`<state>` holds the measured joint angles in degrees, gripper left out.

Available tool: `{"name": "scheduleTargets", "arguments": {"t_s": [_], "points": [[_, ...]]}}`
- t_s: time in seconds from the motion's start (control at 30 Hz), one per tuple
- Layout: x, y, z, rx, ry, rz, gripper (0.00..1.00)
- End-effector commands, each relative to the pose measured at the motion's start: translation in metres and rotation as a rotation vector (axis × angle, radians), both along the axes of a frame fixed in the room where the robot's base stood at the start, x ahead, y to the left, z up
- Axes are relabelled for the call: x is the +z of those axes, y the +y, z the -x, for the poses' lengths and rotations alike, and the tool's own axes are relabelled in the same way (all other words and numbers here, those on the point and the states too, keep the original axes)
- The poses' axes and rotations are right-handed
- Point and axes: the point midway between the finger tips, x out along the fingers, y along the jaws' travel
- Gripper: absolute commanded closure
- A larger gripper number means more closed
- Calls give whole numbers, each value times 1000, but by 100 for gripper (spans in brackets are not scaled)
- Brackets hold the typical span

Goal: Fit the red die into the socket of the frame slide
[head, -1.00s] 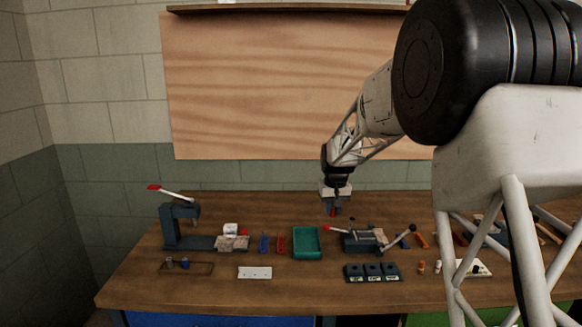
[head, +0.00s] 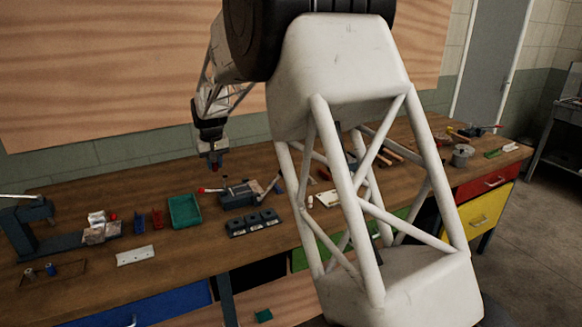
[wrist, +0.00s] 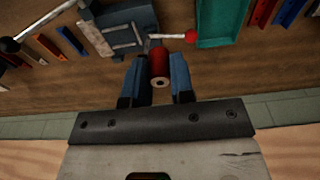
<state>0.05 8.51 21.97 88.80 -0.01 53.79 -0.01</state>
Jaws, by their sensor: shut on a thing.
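The red die (wrist: 158,63) is a small red cylinder with a pale end face and a dark hole in its middle. My gripper (wrist: 159,83) is shut on it, with one blue-grey finger on each side. In the head view my gripper (head: 214,162) hangs above the bench, behind the blue-grey lever fixture (head: 238,197). That fixture also shows in the wrist view (wrist: 116,30), apart from the die. I cannot tell which part is the frame slide, and no socket can be made out.
A teal tray (head: 185,212) stands left of the fixture, and a dark three-part block (head: 252,223) in front of it. A lever press (head: 30,228) stands at far left. The fixture's levers stick out beside my gripper. My arm hides part of the bench's right side.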

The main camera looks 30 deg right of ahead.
Motion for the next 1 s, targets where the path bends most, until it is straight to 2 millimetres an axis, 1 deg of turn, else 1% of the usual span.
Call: {"name": "scheduleTargets", "arguments": {"t_s": [0.17,0.27,0.37,0.57,0.7,0.9,1.0], "points": [[-2,-11,-2,-9,0,0,100],[-4,-24,-3,-19,0,0,100],[-7,-43,-5,-35,1,0,100],[-15,-95,-8,-79,1,0,100],[-21,-136,-8,-111,1,0,100],[-29,-193,-5,-155,0,-1,100],[-33,-218,-2,-175,0,0,100]]}}
